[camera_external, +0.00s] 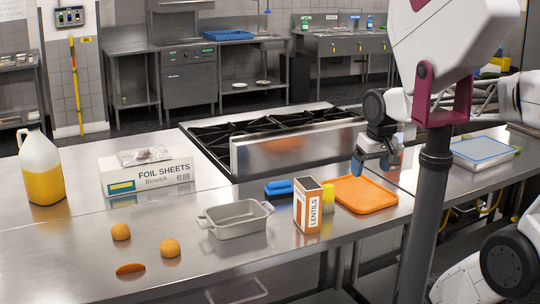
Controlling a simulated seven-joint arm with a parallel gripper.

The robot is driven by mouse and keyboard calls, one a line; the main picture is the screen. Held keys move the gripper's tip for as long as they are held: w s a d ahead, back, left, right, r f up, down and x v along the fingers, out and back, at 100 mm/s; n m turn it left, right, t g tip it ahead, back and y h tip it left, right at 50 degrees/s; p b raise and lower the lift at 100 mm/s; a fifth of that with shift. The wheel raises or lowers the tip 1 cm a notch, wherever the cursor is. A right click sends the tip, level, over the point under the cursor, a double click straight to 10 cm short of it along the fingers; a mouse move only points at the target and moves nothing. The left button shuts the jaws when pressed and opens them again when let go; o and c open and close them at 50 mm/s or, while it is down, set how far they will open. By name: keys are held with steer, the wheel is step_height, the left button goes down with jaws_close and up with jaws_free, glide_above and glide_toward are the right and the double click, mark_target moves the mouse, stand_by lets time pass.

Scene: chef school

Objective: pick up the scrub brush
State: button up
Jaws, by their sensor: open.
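A blue and dark item (278,188), which looks like the scrub brush, lies on the steel counter behind the lentils box (307,206) and beyond the grey baking dish (237,220). Part of it is hidden by the lentils box. My gripper (375,163) is open with blue fingertips. It hangs above the far side of the orange tray (364,194), to the right of the brush and apart from it. Nothing shows between the fingers.
A yellow sponge-like block (328,198) stands between the lentils box and the tray. The stove's raised steel panel (290,150) is behind the brush.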

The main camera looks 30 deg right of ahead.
steer(key=w+m, duration=0.1)
steer(key=w, duration=0.1)
steer(key=m+y, duration=1.3)
steer(key=m, duration=0.5)
glide_above(291, 183)
steer(key=d, duration=0.5)
steer(key=shift+g, duration=0.3)
steer(key=f, duration=2)
steer(key=shift+w+f, duration=0.2)
steer(key=shift+f, duration=0.15)
steer(key=shift+x, duration=1.25)
